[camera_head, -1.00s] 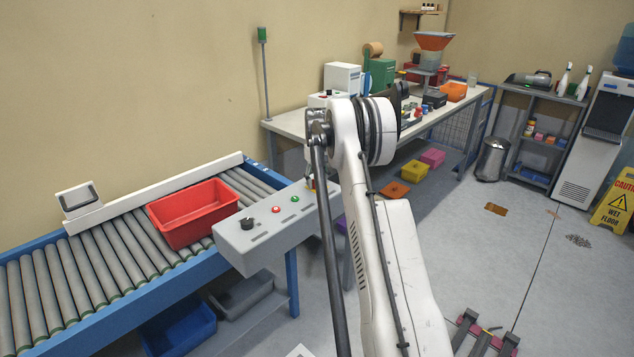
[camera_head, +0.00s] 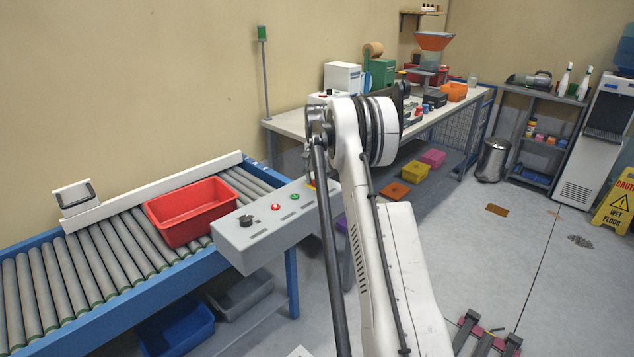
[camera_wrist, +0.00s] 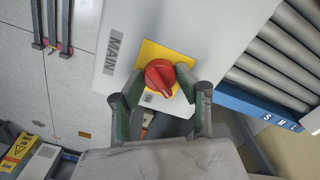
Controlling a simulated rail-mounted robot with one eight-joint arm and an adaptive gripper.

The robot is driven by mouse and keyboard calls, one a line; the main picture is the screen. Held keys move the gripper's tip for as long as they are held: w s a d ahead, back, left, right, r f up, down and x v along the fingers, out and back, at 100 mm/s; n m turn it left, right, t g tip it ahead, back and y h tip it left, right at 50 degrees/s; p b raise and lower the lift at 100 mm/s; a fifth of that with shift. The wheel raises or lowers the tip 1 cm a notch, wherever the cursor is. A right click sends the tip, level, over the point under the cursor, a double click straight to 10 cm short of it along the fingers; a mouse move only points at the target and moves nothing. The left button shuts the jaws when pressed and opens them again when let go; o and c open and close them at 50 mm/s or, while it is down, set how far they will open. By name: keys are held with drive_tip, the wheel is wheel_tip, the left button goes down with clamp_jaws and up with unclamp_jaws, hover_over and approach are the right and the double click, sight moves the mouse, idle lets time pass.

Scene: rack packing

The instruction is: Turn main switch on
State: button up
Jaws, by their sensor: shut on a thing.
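The main switch (camera_wrist: 160,75) is a red rotary knob on a yellow plate (camera_wrist: 178,54), beside a label reading MAIN (camera_wrist: 114,48) on a light grey control box. In the wrist view my gripper (camera_wrist: 160,86) has one finger on each side of the knob and is shut on it. In the head view the control box (camera_head: 255,238) stands beside the conveyor, with a black knob (camera_head: 246,220), a red button (camera_head: 275,208) and a green button (camera_head: 294,196) on top. There my arm hides my gripper and most of the switch.
A roller conveyor (camera_head: 45,286) with a red bin (camera_head: 190,211) lies at the left. A long workbench (camera_head: 289,123) loaded with equipment stands behind my arm. Open floor (camera_head: 490,250) lies to the right, with a yellow wet-floor sign (camera_head: 614,208) at the edge.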

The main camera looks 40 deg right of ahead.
sight(317, 178)
drive_tip(key=m+b, duration=0.1)
drive_tip(key=m, duration=0.4)
drive_tip(key=shift+m, duration=0.3)
drive_tip(key=m, duration=0.4)
drive_tip(key=shift+m+b, duration=0.4)
drive_tip(key=shift+m, duration=0.3)
drive_tip(key=o, duration=1.2)
drive_tip(key=shift+c, duration=0.2)
wheel_tip(317, 178, up, 12)
